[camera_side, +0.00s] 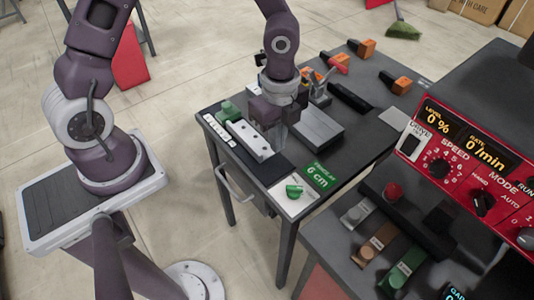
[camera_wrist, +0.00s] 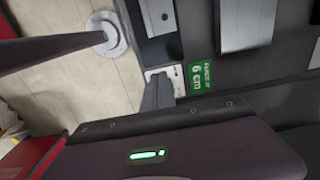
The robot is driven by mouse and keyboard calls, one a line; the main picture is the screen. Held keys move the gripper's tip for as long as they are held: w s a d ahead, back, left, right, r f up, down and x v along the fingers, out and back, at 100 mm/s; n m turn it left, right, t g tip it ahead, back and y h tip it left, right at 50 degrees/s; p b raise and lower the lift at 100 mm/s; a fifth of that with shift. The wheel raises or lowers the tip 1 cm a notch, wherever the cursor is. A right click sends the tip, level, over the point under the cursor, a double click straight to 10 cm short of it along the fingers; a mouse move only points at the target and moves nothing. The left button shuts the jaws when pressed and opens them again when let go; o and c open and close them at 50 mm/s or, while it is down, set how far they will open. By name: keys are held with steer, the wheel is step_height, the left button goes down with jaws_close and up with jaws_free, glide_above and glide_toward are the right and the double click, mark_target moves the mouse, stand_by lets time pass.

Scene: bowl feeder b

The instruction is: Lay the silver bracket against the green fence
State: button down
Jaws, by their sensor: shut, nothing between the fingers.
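A long silver piece with dark holes (camera_side: 250,138), possibly the silver bracket, lies near the left edge of the dark worktable. It also shows at the top of the wrist view (camera_wrist: 158,18). I cannot tell for certain which thing is the green fence; a green block (camera_side: 228,110) stands at the far end of the silver piece, and a small green piece (camera_side: 294,191) sits in the white tray (camera_side: 300,207). My gripper (camera_side: 279,146) is shut and empty, just right of the silver piece. Its fingers show in the wrist view (camera_wrist: 158,80), overlapping the tray.
A grey block (camera_side: 318,125) lies to the right, with orange-and-black pieces (camera_side: 402,84) behind. A green "6 cm" label (camera_side: 318,175) lies beside the tray. A red control console (camera_side: 465,150) and a lower table with coloured blocks (camera_side: 405,266) stand at the right.

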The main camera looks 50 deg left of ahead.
mark_target(261, 154)
step_height(261, 154, down, 10)
steer(key=shift+s+r, duration=0.1)
steer(key=a, duration=0.3)
steer(key=shift+a, duration=0.5)
steer(key=shift+a, duration=0.95)
